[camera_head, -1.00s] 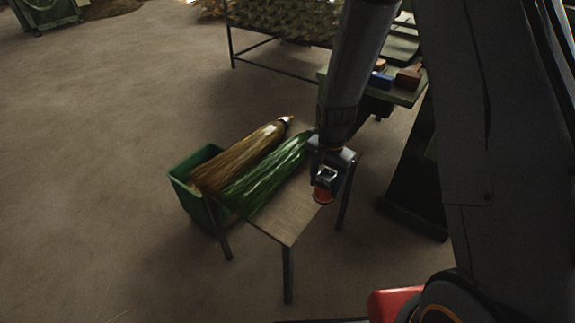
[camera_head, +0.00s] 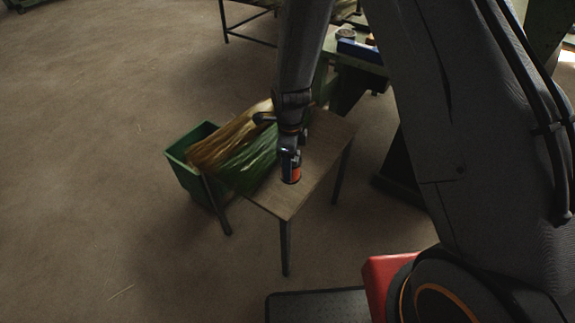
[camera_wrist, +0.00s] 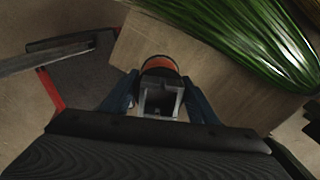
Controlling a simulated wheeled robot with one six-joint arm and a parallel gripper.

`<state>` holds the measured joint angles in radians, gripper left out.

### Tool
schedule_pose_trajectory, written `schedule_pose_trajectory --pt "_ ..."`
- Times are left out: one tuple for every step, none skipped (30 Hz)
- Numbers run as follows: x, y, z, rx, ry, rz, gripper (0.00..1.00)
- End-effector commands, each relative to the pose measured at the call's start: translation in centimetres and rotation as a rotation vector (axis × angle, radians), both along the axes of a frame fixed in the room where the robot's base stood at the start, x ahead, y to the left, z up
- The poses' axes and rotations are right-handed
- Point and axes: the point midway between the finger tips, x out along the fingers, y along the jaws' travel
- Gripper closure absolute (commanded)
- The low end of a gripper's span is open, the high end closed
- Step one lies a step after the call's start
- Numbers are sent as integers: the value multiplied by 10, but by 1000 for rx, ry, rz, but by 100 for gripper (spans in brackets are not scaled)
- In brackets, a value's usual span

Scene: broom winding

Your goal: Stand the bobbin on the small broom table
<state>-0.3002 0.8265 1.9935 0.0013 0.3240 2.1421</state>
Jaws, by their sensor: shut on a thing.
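The bobbin (camera_head: 291,177) has a red-orange end and sits between the fingers of my gripper (camera_head: 290,157). In the wrist view my gripper (camera_wrist: 158,100) is shut on the bobbin (camera_wrist: 159,65), whose orange-red rim and dark top show beyond the fingertips. The bobbin looks upright over the small wooden broom table (camera_head: 318,160), near its middle. I cannot tell whether its lower end touches the top. The table also shows in the wrist view (camera_wrist: 225,92).
A green broom (camera_head: 243,168) and a straw-coloured broom (camera_head: 228,137) lie on the table's left part, close to my gripper. Their bristles reach over a green bin (camera_head: 183,165). A green bench (camera_head: 352,62) with a blue object stands behind. The table's front corner is bare.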

Motion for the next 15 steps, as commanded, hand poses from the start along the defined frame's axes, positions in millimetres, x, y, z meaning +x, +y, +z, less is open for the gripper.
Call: schedule_pose_trajectory --pt "0 0 -7 -1 1 0 70" --pt "0 0 -12 0 1 0 70" --pt "0 0 -16 0 0 1 70" --pt "-1 0 -19 -1 1 1 70" --pt "0 0 -21 0 0 1 70" --pt "0 0 -23 1 -1 1 70" --pt "1 0 -25 1 -1 1 70" --pt "1 0 -26 1 -1 1 70" --pt "1 0 -30 1 -1 2 70" --pt "0 0 -33 0 0 2 70" --pt "0 0 -36 0 0 2 70" --pt "-1 0 -42 -1 1 2 70" --pt "-1 -1 -46 0 2 2 70" --pt "0 0 -50 0 0 2 70" --pt "0 0 -55 0 0 2 70"
